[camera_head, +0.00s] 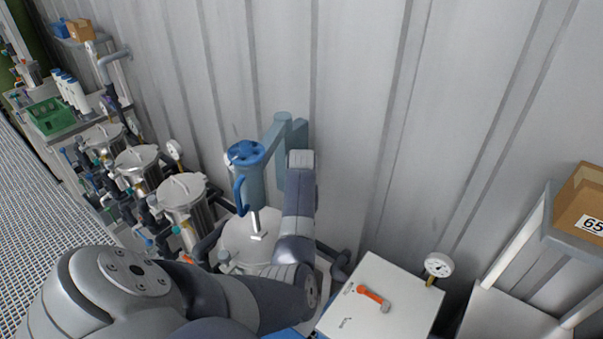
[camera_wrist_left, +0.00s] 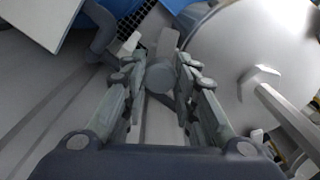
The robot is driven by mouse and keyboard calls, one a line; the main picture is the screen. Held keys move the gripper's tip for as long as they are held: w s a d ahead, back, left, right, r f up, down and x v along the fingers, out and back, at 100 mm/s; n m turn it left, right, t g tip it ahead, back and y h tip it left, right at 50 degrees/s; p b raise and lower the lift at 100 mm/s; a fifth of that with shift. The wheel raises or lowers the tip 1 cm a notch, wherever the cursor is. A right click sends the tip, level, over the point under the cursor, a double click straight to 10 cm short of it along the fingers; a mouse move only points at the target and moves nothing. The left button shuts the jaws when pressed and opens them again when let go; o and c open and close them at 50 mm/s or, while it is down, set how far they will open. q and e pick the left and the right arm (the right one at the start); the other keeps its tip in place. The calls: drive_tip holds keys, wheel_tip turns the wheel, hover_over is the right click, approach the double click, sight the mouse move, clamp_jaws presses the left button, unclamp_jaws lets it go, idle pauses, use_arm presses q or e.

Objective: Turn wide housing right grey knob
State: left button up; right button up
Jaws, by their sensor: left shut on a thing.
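In the left wrist view, my left gripper (camera_wrist_left: 158,82) has its two fingers on either side of a round grey knob (camera_wrist_left: 160,77) and is shut on it. A pale, flat part shows just beyond the knob. The wide housing (camera_wrist_left: 232,50) is beside the fingers on the right, with its large round lid and a light handle. In the head view, the wide housing (camera_head: 243,240) stands near the wall, partly covered by my left arm. The grey knob and the left fingertips are hidden there behind the arm. My right gripper is not in view.
A blue-topped filter (camera_head: 247,168) hangs above the housing. A white box with an orange handle (camera_head: 372,296) and a pressure gauge (camera_head: 438,266) stand to the right. Several steel vessels (camera_head: 183,193) line the left. A shelf with a cardboard box (camera_head: 578,205) is far right.

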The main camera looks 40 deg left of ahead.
use_arm(q)
drive_tip(key=m, duration=0.4)
drive_tip(key=shift+m, duration=0.4)
drive_tip(key=m, duration=0.4)
drive_tip(key=shift+a+m, duration=0.1)
drive_tip(key=shift+m, duration=0.2)
drive_tip(key=m, duration=0.3)
drive_tip(key=shift+m, duration=2.4)
drive_tip(key=o, duration=1.1)
drive_tip(key=shift+r, duration=0.15)
